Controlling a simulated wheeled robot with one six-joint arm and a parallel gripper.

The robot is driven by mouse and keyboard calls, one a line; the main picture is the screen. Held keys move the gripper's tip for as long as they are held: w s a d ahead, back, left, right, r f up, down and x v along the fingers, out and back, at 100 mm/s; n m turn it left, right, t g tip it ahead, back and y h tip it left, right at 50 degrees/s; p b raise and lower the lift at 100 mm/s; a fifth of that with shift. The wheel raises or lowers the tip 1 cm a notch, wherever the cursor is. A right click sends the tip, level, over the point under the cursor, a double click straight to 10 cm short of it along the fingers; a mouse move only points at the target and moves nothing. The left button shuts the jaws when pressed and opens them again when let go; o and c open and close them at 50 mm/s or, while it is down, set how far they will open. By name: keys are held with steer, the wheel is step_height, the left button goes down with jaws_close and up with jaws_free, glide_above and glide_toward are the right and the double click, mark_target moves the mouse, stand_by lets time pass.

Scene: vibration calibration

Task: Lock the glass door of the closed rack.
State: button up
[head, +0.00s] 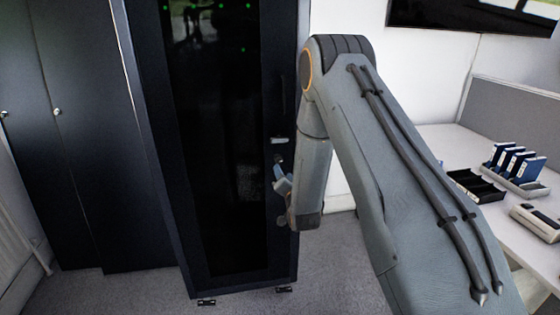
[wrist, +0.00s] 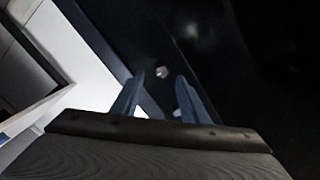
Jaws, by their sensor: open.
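The rack (head: 160,150) stands upright in the head view, and its dark glass door (head: 220,170) looks closed. A small pale fitting (head: 279,140) sits on the door's right frame, with a small round spot (head: 279,159) just below it. I cannot tell which of them is the lock. My gripper (head: 278,178) is in front of that frame, just below the fittings. In the wrist view my gripper (wrist: 159,78) has its two blue fingers apart with nothing held. A small pale knob (wrist: 161,72) shows between the fingertips; I cannot tell whether they touch it.
A dark vertical handle (head: 283,96) is higher on the door frame. Dark cabinets (head: 80,130) stand at the left. A white desk (head: 500,225) with a black tray (head: 475,186) and blue binders (head: 513,163) is at the right. Grey carpet (head: 335,270) is clear before the rack.

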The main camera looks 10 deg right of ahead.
mark_target(279, 162)
steer(key=shift+t, duration=0.4)
steer(key=shift+w+r+p, duration=0.1)
steer(key=shift+w+p, duration=0.85)
steer(key=shift+w, duration=3)
jaws_close()
